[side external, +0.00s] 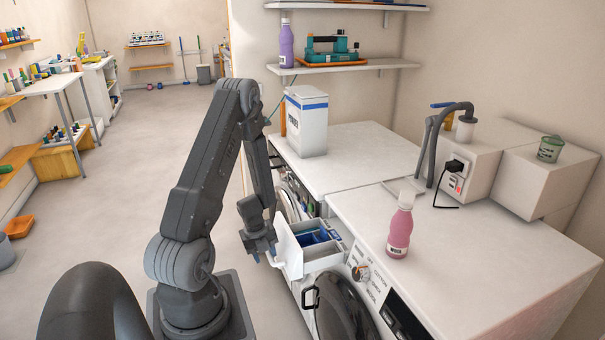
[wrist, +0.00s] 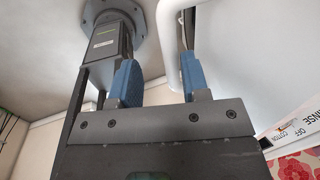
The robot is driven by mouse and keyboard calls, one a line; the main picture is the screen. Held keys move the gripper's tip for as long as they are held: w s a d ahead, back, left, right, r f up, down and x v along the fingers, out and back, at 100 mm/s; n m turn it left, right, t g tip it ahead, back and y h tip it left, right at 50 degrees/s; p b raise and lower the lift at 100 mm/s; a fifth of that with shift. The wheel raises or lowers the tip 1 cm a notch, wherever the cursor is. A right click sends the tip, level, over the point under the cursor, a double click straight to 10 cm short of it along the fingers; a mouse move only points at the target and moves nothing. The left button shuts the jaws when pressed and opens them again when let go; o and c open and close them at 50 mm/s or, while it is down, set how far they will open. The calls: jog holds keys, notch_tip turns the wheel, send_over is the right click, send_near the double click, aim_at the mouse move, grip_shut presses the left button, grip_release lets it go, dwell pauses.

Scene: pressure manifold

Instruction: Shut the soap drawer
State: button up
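The soap drawer (side external: 322,259) stands pulled out of the front washing machine. It is a white box with blue compartments inside, and its white front panel (side external: 289,251) faces my arm. My gripper (side external: 262,252) is at the drawer's front, beside the white handle (side external: 277,262). In the wrist view my two blue fingertips (wrist: 158,80) are apart. The white handle (wrist: 172,50) shows as a curved bar close to the right finger, partly in the gap. I cannot tell whether they touch.
A pink bottle (side external: 400,228) stands on the machine top near the drawer. The control knob (side external: 361,272) and round door (side external: 342,308) are beside and below the drawer. A white box (side external: 306,125) stands on the farther machine.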

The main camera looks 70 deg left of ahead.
notch_tip(320, 180, up, 14)
jog(key=s, duration=0.2)
jog(key=w+d+r+n+t+y, duration=0.3)
jog(key=w+r+n, duration=0.1)
jog(key=r, duration=0.3)
jog(key=w+d+r+n+t+y, duration=0.2)
jog(key=w+d+r+n+y, duration=0.2)
jog(key=w+r, duration=0.3)
jog(key=shift+w+r+n+t, duration=0.2)
jog(key=shift+r+n+t, duration=0.15)
jog(key=shift+n, duration=0.35)
jog(key=shift+d, duration=0.1)
jog(key=s+a+f+m+g+h, duration=0.3)
jog(key=s+a+f+m+h, duration=0.15)
jog(key=f, duration=0.35)
jog(key=s+a+f+m+g+h, duration=0.3)
jog(key=s+f+m, duration=0.25)
jog(key=f, duration=0.25)
jog(key=shift+n+y, duration=0.25)
jog(key=shift+n, duration=0.05)
jog(key=f, duration=0.4)
jog(key=w+f, duration=0.1)
jog(key=f, duration=0.7)
jog(key=shift+w+d+f, duration=0.1)
jog(key=shift+w+f, duration=0.15)
jog(key=shift+f, duration=0.15)
jog(key=shift+c, duration=0.3)
